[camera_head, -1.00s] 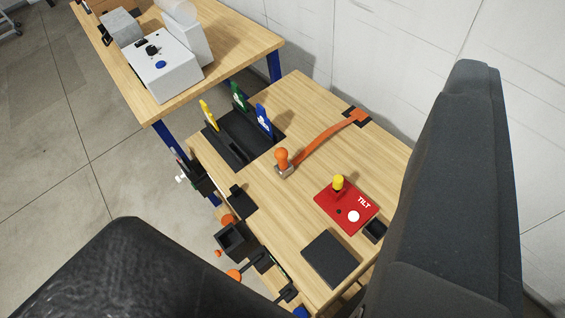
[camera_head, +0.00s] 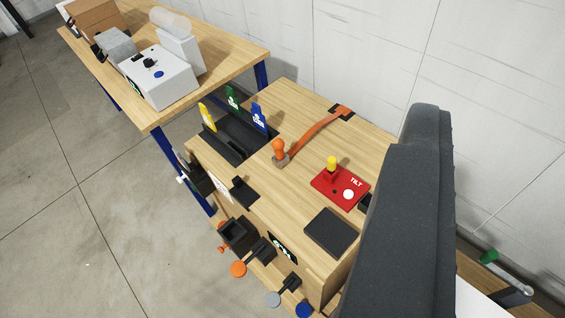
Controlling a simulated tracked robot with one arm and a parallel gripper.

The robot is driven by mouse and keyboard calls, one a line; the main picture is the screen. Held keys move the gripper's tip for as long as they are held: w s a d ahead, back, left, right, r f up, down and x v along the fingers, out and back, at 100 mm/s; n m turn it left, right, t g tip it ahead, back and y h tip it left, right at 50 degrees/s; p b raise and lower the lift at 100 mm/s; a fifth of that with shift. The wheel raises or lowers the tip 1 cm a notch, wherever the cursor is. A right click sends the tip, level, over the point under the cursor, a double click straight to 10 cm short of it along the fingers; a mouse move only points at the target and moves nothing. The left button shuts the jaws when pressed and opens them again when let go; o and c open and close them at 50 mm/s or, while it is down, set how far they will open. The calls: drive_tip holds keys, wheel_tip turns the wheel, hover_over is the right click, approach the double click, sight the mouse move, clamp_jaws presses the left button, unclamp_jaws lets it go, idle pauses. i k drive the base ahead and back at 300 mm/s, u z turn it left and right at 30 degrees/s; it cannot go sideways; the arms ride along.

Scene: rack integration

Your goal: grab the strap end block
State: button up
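An orange strap (camera_head: 316,131) lies across the wooden table. Its far end sits at a black bracket (camera_head: 342,111) by the table's back edge. Its near end has a metallic block (camera_head: 281,160) with an orange knob (camera_head: 278,146) standing on top. My gripper shows as one large dark finger (camera_head: 405,215) on the right, covering the table's right side. The other finger is out of the frame, so the opening cannot be judged. The visible finger is well apart from the strap end block.
A red TILT panel (camera_head: 340,188) with a yellow-topped lever and a black pad (camera_head: 331,232) lie near the finger. A black holder (camera_head: 229,141) with yellow, green and blue tags stands left of the block. A second table (camera_head: 225,72) carries a white device (camera_head: 160,78).

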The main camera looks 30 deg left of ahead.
sight(280, 160)
drive_tip(key=z, duration=1.6)
drive_tip(key=k, duration=1.4)
drive_tip(key=u, duration=1.7)
drive_tip(key=i, duration=1.7)
drive_tip(key=z, duration=0.05)
